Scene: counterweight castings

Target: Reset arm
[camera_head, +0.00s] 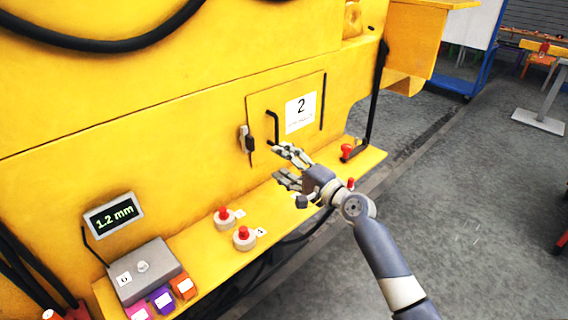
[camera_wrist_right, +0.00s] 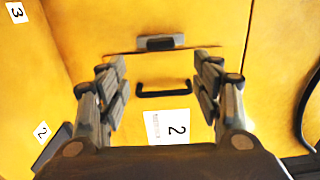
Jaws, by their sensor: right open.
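My right gripper (camera_head: 283,168) is open and empty in front of the yellow machine, just below and beside a small hatch door. The hatch door (camera_head: 312,146) carries a white label "2" (camera_head: 300,112) and a black bar handle (camera_head: 273,127). In the right wrist view my open fingers (camera_wrist_right: 162,85) stand on both sides of the black handle (camera_wrist_right: 163,90), with the label (camera_wrist_right: 166,127) below it. I cannot tell the exact gap between the fingers and the handle, but they do not grip it. A dark latch (camera_head: 247,138) sits at the door's left edge. My left gripper is not in view.
A yellow ledge (camera_head: 205,254) below the door bears two red-topped buttons (camera_head: 224,215) (camera_head: 244,236), a grey box (camera_head: 144,268) and coloured blocks (camera_head: 162,299). A display (camera_head: 114,215) reads 1.2 mm. A red-ended black lever (camera_head: 349,151) is right of the door. Open floor (camera_head: 470,190) lies at right.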

